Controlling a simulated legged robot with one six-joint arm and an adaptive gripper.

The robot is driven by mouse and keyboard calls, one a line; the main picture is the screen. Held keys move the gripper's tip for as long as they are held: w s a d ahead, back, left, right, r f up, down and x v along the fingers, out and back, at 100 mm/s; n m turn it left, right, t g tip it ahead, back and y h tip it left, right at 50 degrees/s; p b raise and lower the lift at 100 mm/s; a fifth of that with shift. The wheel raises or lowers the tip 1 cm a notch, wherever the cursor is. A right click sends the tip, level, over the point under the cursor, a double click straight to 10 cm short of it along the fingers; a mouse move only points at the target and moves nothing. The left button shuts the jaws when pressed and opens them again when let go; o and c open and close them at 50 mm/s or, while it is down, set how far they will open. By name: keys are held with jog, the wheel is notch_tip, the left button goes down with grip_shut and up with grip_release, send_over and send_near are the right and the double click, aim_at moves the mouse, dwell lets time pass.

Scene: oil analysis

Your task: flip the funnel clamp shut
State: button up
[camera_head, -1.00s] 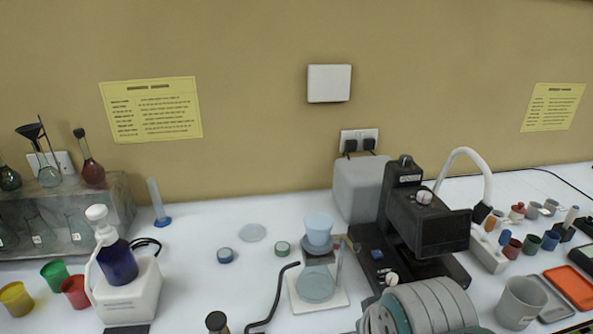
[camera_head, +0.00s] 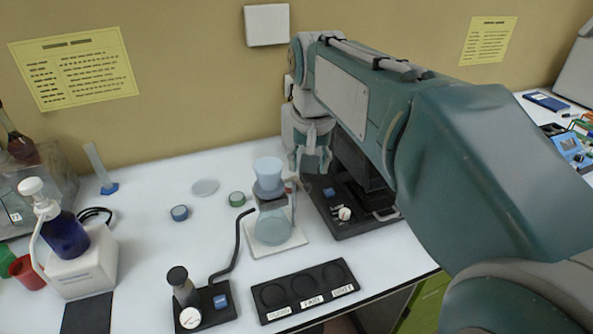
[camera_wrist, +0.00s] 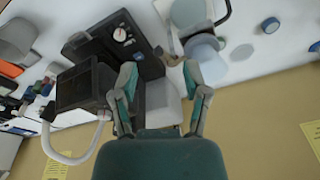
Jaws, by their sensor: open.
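The pale blue funnel (camera_head: 268,177) sits on top of a clear flask (camera_head: 273,226), which stands on a white base plate (camera_head: 262,250). My gripper (camera_head: 312,170) is open and empty, just right of and a little above the funnel. In the wrist view, the funnel (camera_wrist: 204,46) lies beyond the right fingertip, and a brown part (camera_wrist: 173,59) shows between the open fingers (camera_wrist: 160,74).
A black instrument (camera_head: 352,215) stands right behind my gripper, partly hidden by my arm. A black three-well tray (camera_head: 303,289) and a stand with a bent black rod (camera_head: 237,240) are in front.

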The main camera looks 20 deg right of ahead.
jog(key=m+g, duration=0.2)
send_over(307, 184)
notch_tip(307, 184, down, 11)
jog(key=shift+r, duration=0.1)
dwell(0.3)
